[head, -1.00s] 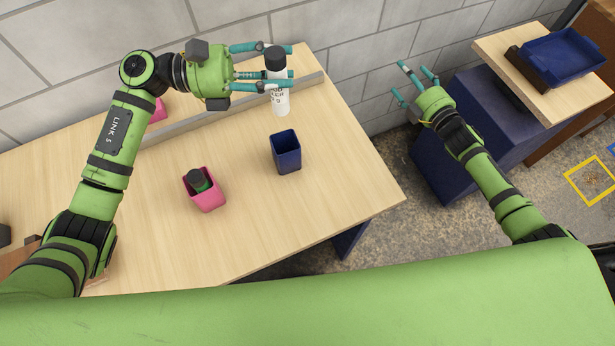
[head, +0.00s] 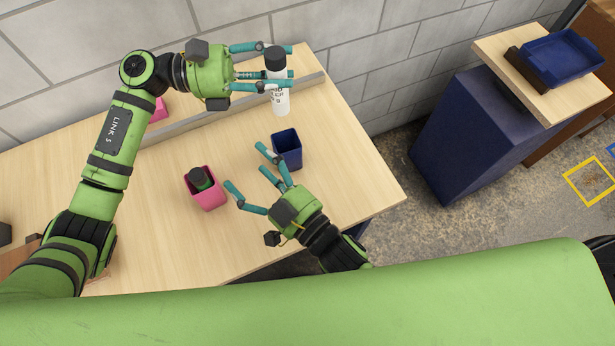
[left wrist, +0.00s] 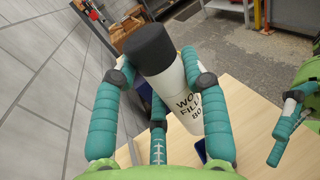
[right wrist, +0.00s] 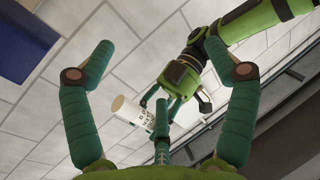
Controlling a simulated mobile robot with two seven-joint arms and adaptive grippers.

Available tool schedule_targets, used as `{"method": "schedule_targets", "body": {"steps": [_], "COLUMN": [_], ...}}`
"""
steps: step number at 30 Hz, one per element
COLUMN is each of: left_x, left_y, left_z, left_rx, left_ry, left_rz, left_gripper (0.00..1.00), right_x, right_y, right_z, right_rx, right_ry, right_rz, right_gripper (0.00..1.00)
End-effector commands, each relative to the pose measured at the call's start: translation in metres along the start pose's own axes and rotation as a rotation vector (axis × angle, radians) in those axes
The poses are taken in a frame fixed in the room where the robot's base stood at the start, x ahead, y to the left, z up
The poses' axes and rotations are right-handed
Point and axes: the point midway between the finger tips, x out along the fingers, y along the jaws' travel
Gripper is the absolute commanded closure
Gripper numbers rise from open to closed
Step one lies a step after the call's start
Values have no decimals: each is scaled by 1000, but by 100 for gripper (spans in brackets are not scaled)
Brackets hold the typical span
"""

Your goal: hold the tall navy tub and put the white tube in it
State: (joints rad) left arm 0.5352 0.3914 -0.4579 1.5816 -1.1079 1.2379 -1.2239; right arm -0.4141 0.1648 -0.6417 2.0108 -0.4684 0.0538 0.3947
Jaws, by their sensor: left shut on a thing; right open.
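The white tube (head: 279,98) with a black cap is upright in my left gripper (head: 285,68), above the far part of the table. The tube also shows in the left wrist view (left wrist: 185,92) between the fingers, and in the right wrist view (right wrist: 140,115). The tall navy tub (head: 290,153) stands upright on the table, below the tube in the head view. My right gripper (head: 246,168) is open and empty, just left of and nearer than the tub, one finger close to the tub's left side. I cannot tell whether they touch.
A pink tub (head: 208,199) holding a dark-capped thing stands left of my right gripper's fingers. A grey rail (head: 215,121) runs along the back of the table. A blue tray (head: 562,62) sits on a separate stand at right.

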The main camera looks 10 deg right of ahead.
Motion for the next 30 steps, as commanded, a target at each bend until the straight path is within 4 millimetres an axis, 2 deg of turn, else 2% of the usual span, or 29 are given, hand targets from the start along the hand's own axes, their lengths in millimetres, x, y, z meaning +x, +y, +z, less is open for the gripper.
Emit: {"method": "schedule_targets", "body": {"steps": [3,6,10,14,20,30], "left_x": [0,0,0,0,0,0], "left_y": [0,0,0,0,0,0], "left_z": [0,0,0,0,0,0], "left_rx": [0,0,0,0,0,0], "left_ry": [-1,-1,-1,-1,-1,-1], "left_rz": [0,0,0,0,0,0], "left_gripper": [91,91,91,91,91,91], "right_x": [-14,-30,-49,-58,-42,11], "right_y": [27,48,68,78,88,114], "right_z": [26,43,56,63,72,99], "right_rx": [13,17,23,26,24,23], "right_ry": [-172,-288,-387,-432,-437,-437], "right_rz": [150,264,372,425,434,431], "right_gripper": [14,14,14,14,14,14]}}
